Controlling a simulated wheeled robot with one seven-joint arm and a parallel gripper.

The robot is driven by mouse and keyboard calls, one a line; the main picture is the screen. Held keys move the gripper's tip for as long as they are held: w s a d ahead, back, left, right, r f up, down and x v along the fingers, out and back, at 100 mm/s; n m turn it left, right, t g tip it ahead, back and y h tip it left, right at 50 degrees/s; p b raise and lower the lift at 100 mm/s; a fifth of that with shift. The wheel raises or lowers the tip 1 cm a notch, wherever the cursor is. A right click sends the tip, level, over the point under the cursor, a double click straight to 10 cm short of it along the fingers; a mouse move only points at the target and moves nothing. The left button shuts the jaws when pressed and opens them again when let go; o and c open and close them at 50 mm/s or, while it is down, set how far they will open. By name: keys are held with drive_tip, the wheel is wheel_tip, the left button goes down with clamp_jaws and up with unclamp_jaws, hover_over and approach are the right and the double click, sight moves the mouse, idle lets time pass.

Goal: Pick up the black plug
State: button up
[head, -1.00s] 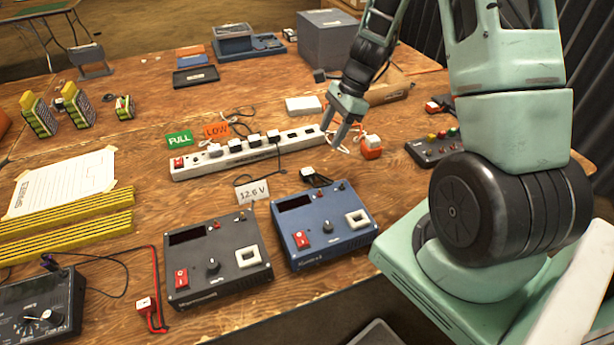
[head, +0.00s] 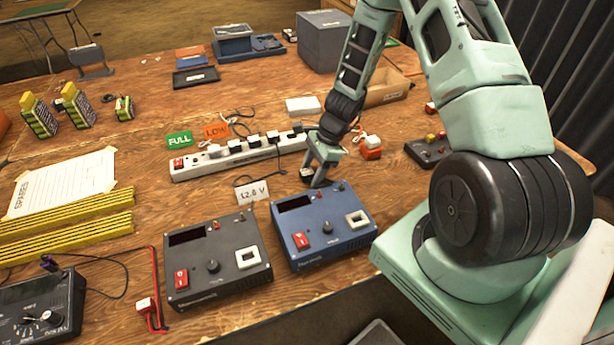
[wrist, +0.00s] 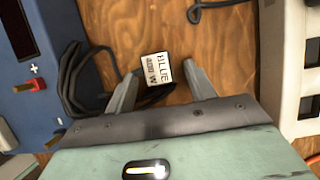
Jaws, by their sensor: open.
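A loose black plug (wrist: 157,70) with a white label reading "BLUE 400 W" lies on the wooden table behind the blue charger box (head: 324,226). Its dark cable is bunched beside the charger's edge in the wrist view. My gripper (wrist: 160,72) is open, with one finger on each side of the plug; I cannot tell whether either finger touches it. In the head view my gripper (head: 315,172) points down behind the blue charger and partly covers the plug. Other black plugs (head: 235,147) sit in the white power strip (head: 190,169).
The power strip lies close to one side of my gripper and the blue charger (wrist: 30,70) to the other, so the gap is narrow. A dark grey charger (head: 216,259) stands left of the blue one. An orange-and-white item (head: 371,147) lies to the right.

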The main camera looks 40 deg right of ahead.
drive_tip(key=c, duration=1.1)
